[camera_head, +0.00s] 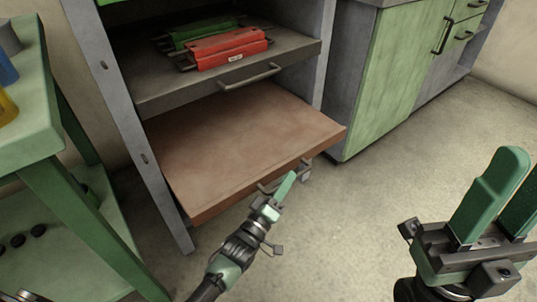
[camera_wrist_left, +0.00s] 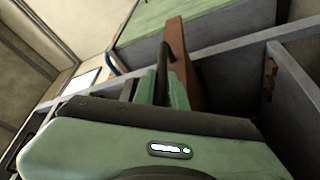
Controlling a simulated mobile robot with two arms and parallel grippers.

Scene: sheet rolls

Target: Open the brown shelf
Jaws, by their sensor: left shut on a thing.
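The brown shelf (camera_head: 245,143) is the lower sliding board in the grey cabinet frame. It sticks out toward me past the grey shelf above it, and its top is bare. My left gripper (camera_head: 284,188) is at its front edge, shut on the shelf's handle, which the gripper mostly hides. In the left wrist view the brown shelf (camera_wrist_left: 181,60) shows as a narrow brown edge beyond the green fingers (camera_wrist_left: 172,92). My right gripper (camera_head: 508,200) is at the right of the head view, its green fingers apart, empty, and away from the shelf.
A green table (camera_head: 40,120) stands close on the left. Green cabinets (camera_head: 400,75) stand at the right. The floor (camera_head: 370,210) in front is clear.

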